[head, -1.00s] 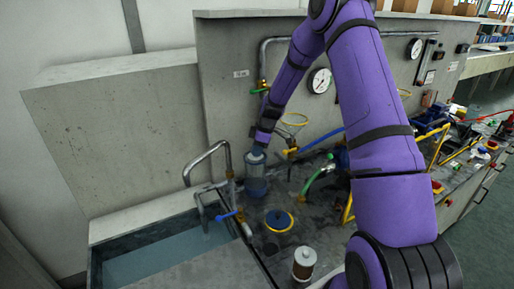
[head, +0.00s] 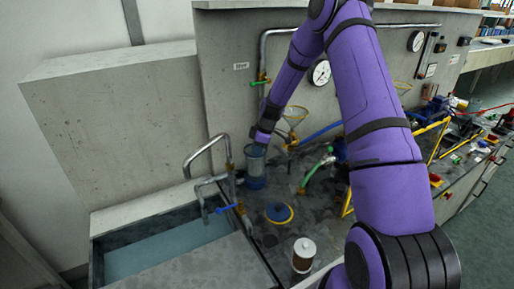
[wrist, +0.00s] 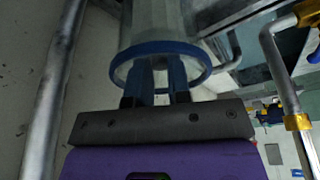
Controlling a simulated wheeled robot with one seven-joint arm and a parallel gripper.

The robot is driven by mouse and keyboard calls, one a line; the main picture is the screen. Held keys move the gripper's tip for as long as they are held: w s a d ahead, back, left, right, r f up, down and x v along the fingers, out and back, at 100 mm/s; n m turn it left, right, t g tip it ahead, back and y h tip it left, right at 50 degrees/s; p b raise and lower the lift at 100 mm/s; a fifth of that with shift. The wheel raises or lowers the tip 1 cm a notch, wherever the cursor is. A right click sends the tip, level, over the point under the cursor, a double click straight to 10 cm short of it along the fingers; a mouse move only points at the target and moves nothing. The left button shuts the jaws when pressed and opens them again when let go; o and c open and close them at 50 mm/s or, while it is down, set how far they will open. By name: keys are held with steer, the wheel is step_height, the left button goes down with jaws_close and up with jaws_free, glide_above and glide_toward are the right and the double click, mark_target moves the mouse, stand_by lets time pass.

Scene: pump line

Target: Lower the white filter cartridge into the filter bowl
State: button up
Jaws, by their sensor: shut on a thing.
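In the head view my gripper (head: 258,140) points down at the bench's left end, shut on the top of the pale white filter cartridge (head: 256,160). The cartridge is upright. The bluish clear filter bowl (head: 255,183) is right under and around its lower part. How deep the cartridge sits in the bowl I cannot tell. In the wrist view my gripper's fingers (wrist: 164,82) are close together at the blue-ringed end of a pale cylinder (wrist: 155,20). What they pinch inside the ring is mostly hidden.
A water tank (head: 165,250) lies to the left, with a bent metal pipe (head: 208,150) and a blue-handled valve (head: 230,208) beside the bowl. A blue disc in a yellow ring (head: 279,213) and a brown white-capped cylinder (head: 303,255) stand nearer. A funnel (head: 293,117) is close right.

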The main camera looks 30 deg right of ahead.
steer(key=o, duration=0.8)
steer(key=shift+c, duration=1)
steer(key=shift+o, duration=0.2)
step_height(320, 180, up, 12)
stand_by(0.5)
stand_by(0.8)
